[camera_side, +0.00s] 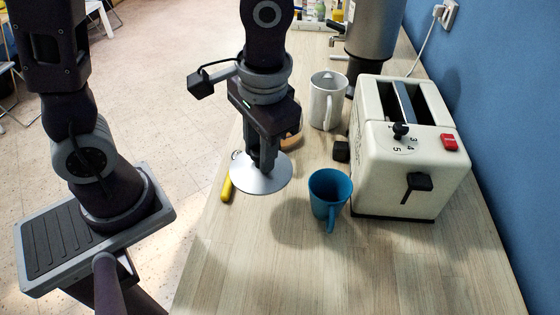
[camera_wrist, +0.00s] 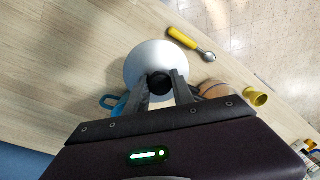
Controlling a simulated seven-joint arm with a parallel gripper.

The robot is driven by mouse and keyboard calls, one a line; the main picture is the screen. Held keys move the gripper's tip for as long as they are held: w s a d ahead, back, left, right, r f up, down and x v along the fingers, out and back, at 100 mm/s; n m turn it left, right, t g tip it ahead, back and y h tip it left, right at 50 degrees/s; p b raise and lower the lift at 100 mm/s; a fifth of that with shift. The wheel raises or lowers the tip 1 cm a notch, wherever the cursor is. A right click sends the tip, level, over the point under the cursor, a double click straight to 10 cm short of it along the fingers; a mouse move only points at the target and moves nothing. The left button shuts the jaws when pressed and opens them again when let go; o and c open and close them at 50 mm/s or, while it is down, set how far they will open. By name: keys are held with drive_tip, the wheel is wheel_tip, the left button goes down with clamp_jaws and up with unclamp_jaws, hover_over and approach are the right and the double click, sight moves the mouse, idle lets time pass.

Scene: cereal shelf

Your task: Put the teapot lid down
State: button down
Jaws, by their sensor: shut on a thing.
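The teapot lid (camera_side: 274,183) is a silvery round disc in the side view. It hangs level below my gripper (camera_side: 262,163), seemingly above the wooden counter, though its exact height is hard to judge. In the wrist view the lid (camera_wrist: 146,58) is a pale disc with a dark knob (camera_wrist: 159,84) between the two fingers. My gripper (camera_wrist: 162,86) is shut on this knob. The fingers hide part of the lid's near side. I cannot make out a teapot in either view.
A blue cup (camera_side: 329,190) stands right of the lid; a yellow-handled scoop (camera_side: 227,188) lies left. A white mug (camera_side: 326,100), a black block (camera_side: 341,151) and a cream toaster (camera_side: 430,165) stand behind and right. The counter's front (camera_side: 290,275) is clear.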

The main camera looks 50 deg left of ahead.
wheel_tip(320, 180, down, 10)
drive_tip(key=shift+r, duration=0.1)
drive_tip(key=c, duration=1.1)
unclamp_jaws()
drive_tip(key=r, duration=0.4)
drive_tip(key=d+r, duration=0.1)
drive_tip(key=r, duration=0.7)
drive_tip(key=shift+d+r, duration=0.1)
drive_tip(key=shift+d, duration=0.05)
drive_tip(key=s+a+r+t, duration=0.2)
drive_tip(key=s+a+r, duration=0.1)
drive_tip(key=s+a, duration=0.1)
drive_tip(key=s+a+r+t+h, duration=0.1)
drive_tip(key=s+a+r+t, duration=0.2)
drive_tip(key=s+a+r, duration=0.1)
drive_tip(key=shift+s+a+r+t+h, duration=0.1)
drive_tip(key=shift+s+r+t+h, duration=0.05)
drive_tip(key=shift+r+t+h, duration=0.15)
